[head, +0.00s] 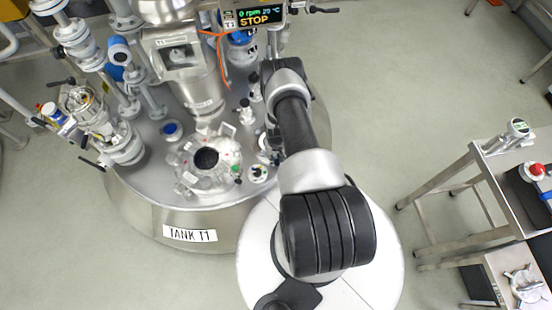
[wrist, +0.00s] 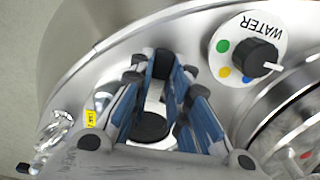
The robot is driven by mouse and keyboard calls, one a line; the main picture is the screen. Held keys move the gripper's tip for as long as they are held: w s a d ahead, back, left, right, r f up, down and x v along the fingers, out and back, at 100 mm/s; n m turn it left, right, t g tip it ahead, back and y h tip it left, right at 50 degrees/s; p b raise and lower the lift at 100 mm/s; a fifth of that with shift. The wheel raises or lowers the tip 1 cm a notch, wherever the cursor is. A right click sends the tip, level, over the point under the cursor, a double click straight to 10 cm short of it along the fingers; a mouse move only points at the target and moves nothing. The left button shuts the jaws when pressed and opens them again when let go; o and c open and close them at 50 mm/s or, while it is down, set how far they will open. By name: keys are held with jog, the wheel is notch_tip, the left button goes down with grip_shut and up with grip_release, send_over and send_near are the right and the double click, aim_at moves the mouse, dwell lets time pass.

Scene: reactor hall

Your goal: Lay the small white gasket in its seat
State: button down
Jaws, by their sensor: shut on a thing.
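My gripper (wrist: 162,88) shows in the wrist view, its blue-padded fingers closed in over the tank lid. A white piece (wrist: 155,97) shows between the fingers and looks like the small white gasket; the fingers hide much of it. A round black area (wrist: 150,127) with a pale rim lies just below it in the picture. I cannot tell whether that is the seat or whether the white piece touches it. In the head view my arm hides the gripper and the gasket, over the right side of the tank lid (head: 158,187).
A black knob (wrist: 253,57) on a white WATER dial stands right of my gripper. A round metal flange (wrist: 290,120) is at far right.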

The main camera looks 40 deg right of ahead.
jog(key=shift+f, duration=0.1)
jog(key=c, duration=1.4)
grip_release()
jog(key=shift+c, duration=0.2)
jog(key=shift+r+p, duration=1.95)
jog(key=shift+r, duration=1.15)
